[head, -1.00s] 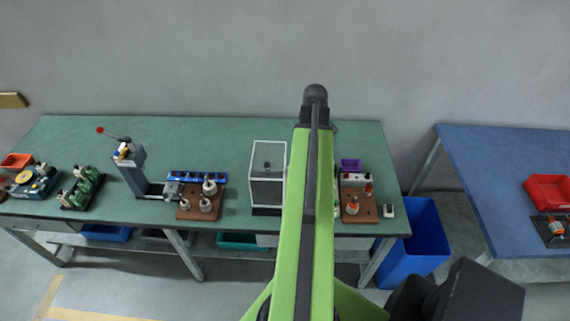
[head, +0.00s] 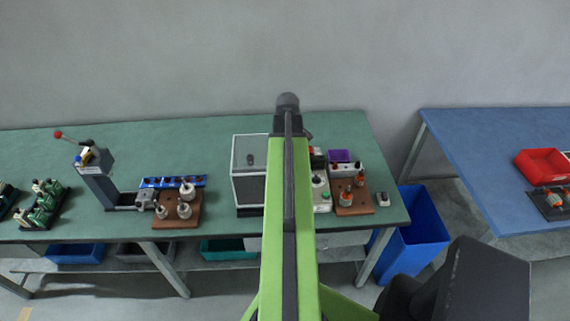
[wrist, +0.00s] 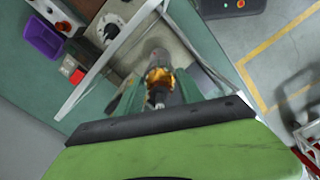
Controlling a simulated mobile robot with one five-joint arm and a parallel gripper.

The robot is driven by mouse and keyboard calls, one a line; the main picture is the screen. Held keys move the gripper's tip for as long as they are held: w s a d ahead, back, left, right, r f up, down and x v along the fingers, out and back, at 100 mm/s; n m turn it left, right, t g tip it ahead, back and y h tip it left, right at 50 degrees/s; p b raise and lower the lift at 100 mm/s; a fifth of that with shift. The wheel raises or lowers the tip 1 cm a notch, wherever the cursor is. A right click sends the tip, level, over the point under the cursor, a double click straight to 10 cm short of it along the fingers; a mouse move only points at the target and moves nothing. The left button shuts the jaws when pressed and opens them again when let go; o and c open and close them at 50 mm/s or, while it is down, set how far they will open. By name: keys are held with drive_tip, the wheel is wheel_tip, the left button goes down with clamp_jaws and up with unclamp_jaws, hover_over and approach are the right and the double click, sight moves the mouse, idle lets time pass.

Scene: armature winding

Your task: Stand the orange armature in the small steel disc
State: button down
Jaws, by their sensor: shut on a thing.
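My gripper (wrist: 158,98) is shut on an orange armature (wrist: 159,76) with a metal shaft, seen nearly end-on in the wrist view. The green fingers sit on both sides of it. In the head view my arm hides the gripper and the held armature. A pale round plate (wrist: 112,28) with a dark centre shows on a panel beyond the fingers in the wrist view. I cannot tell whether it is the small steel disc. More orange armatures (head: 360,179) stand on a brown block (head: 352,210) at the green bench's right end.
A white-framed clear box (head: 249,177) stands left of my arm; a white frame edge (wrist: 101,66) lies close to the fingers. A purple bin (head: 339,156) and a control box (head: 321,200) stand to the right. The green bench (head: 225,125) is bare along its back.

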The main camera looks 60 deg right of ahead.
drive_tip(key=shift+w+f+b, duration=0.1)
drive_tip(key=shift+f+b, duration=0.5)
drive_tip(key=shift+b, duration=0.05)
drive_tip(key=shift+f+b, duration=1.55)
drive_tip(key=shift+f+b, duration=1.4)
drive_tip(key=shift+f, duration=0.05)
drive_tip(key=c, duration=0.7)
unclamp_jaws()
drive_tip(key=shift+r, duration=0.1)
drive_tip(key=shift+o, duration=0.2)
drive_tip(key=shift+r+p, duration=2.2)
drive_tip(key=shift+p, duration=0.05)
